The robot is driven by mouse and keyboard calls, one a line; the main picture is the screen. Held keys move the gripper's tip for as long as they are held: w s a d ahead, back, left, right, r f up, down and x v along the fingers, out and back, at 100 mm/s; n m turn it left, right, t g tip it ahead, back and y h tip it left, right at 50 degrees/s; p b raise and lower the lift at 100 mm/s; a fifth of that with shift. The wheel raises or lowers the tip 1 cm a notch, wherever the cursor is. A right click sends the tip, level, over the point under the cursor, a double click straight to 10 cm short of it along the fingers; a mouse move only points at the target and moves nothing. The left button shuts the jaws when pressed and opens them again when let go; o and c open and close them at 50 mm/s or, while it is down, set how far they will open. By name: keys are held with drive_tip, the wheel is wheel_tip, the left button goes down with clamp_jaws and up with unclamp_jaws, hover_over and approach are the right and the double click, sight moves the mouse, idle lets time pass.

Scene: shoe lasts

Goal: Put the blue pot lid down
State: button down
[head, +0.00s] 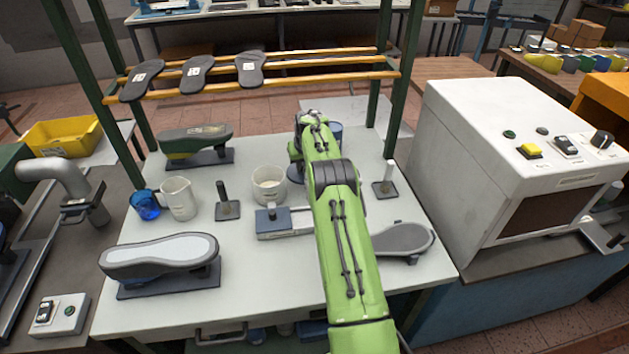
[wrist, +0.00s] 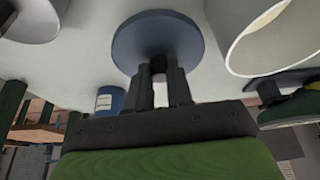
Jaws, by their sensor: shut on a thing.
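The blue pot lid (wrist: 150,38) is a flat grey-blue disc in the wrist view. My gripper (wrist: 159,78) is shut on the small knob at its middle. In the head view a sliver of the lid (head: 295,175) shows left of my green arm, which hides most of it and my fingers. I cannot tell whether the lid touches the white table (head: 250,290) or hangs just above it. A white pot (head: 269,183) stands open to the left of the lid, and its rim (wrist: 270,40) shows large in the wrist view.
A blue can (head: 336,130) stands behind my arm. A post on a dark base (head: 387,182) is to the right. A clamp-like block (head: 272,222) lies in front. A white jug (head: 178,198), a blue mug (head: 145,205) and shoe forms (head: 160,255) fill the left. The front middle is clear.

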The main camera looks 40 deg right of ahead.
drive_tip(key=shift+s+d+f, duration=0.1)
drive_tip(key=shift+f, duration=1.3)
drive_tip(key=shift+s+d+f, duration=0.1)
drive_tip(key=shift+f, duration=1.25)
drive_tip(key=c, duration=1)
unclamp_jaws()
drive_tip(key=shift+w+b, duration=0.1)
drive_tip(key=shift+b, duration=0.2)
